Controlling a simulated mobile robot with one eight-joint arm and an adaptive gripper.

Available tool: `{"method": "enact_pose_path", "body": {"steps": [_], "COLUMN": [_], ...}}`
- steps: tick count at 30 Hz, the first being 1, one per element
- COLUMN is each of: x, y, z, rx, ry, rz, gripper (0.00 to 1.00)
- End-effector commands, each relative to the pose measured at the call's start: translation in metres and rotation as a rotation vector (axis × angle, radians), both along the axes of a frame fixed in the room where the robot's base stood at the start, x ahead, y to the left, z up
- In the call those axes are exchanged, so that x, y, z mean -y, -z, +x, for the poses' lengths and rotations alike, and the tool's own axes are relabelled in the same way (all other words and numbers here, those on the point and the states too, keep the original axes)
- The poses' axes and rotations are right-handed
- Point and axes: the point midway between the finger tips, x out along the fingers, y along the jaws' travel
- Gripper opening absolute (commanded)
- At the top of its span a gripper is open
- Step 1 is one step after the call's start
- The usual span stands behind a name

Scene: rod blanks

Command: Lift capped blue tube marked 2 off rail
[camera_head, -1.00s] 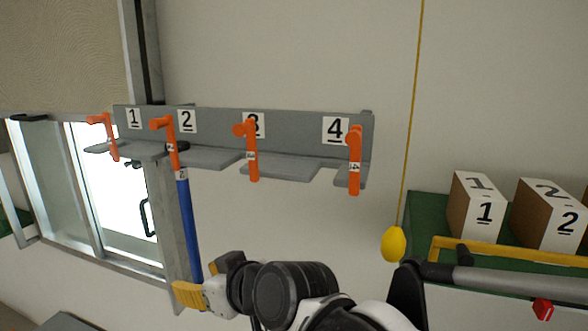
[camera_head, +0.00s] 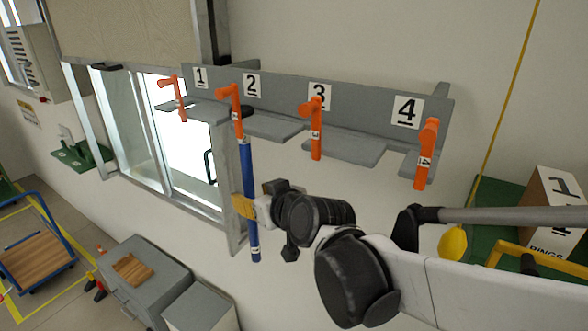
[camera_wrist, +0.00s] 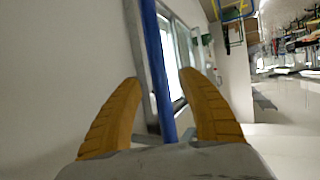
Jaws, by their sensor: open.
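An orange handle (camera_head: 236,108) stands at that slot, in front of the rail. My gripper (camera_head: 243,206) is at the tube's middle, well below the rail. In the wrist view the tube (camera_wrist: 158,75) runs between the two yellow fingers of my gripper (camera_wrist: 165,112), with a gap visible on both sides. The fingers are open. The tube's far side is hidden.
More orange handles stand at slots 1 (camera_head: 180,98), 3 (camera_head: 316,128) and 4 (camera_head: 426,155). Grey cabinets (camera_head: 145,280) stand below. A window (camera_head: 170,140) is behind the rail's left end.

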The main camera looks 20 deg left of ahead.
Motion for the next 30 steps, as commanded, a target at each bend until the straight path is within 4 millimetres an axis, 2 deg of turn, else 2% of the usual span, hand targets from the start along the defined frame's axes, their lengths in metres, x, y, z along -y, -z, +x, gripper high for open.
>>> {"method": "enact_pose_path", "body": {"steps": [6, 14, 18, 19, 30], "x": [-0.017, -0.017, -0.017, -0.017, -0.017], "y": [0.009, 0.01, 0.01, 0.01, 0.009], "z": [0.013, 0.015, 0.015, 0.015, 0.015], "rx": [-0.001, 0.0, -0.001, -0.001, -0.001], "ry": [-0.001, 0.0, 0.0, 0.0, 0.0], "rz": [0.001, 0.0, 0.001, 0.001, 0.001], "gripper": [0.47, 0.46, 0.03, 0.0, 0.0]}}
